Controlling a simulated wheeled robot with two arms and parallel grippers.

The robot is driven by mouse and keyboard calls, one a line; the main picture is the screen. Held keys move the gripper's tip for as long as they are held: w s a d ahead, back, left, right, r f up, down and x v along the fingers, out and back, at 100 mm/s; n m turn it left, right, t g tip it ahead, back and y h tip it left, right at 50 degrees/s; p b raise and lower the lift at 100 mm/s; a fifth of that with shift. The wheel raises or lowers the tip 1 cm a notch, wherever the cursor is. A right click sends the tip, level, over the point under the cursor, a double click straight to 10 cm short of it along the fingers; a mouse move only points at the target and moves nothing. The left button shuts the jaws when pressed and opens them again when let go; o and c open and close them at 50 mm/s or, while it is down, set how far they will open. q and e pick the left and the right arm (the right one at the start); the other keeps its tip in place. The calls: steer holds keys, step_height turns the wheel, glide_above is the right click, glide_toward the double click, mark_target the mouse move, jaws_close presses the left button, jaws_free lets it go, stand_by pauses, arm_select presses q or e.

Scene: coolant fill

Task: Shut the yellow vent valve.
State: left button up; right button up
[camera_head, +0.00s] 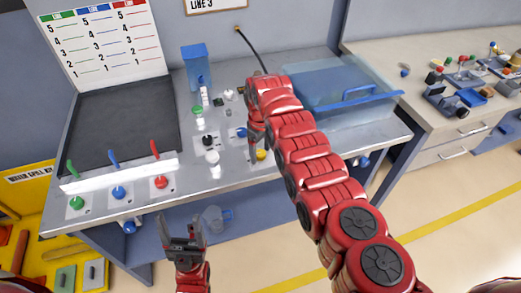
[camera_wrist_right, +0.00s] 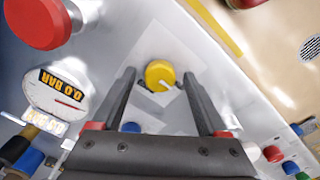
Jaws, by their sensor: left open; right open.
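The yellow vent valve (camera_head: 261,155) is a small round knob near the front edge of the bench, partly hidden by my right arm in the head view. In the right wrist view the yellow knob (camera_wrist_right: 160,73) has a white pointer mark and sits on a pale square plate. My right gripper (camera_wrist_right: 159,78) is open, with its two fingers apart on either side of the knob in that view. I cannot tell whether they touch it. My left gripper (camera_head: 180,226) is open and empty, in front of the bench and away from the valve.
A blue translucent tray (camera_head: 335,82) lies behind my right arm.

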jaws_close()
stand_by(0.3)
steer(key=m+b, duration=0.2)
steer(key=m, duration=0.1)
steer(key=shift+f+b, duration=0.2)
steer(key=shift+b, duration=0.2)
steer(key=m+b, duration=0.4)
steer(key=m, duration=0.1)
steer(key=shift+m, duration=0.3)
steer(key=m+b, duration=0.3)
steer(key=m, duration=0.1)
steer(key=shift+m, duration=0.3)
steer(key=shift+r+m+b, duration=0.15)
steer(key=shift+m+b, duration=0.7)
steer(key=shift+m, duration=1.35)
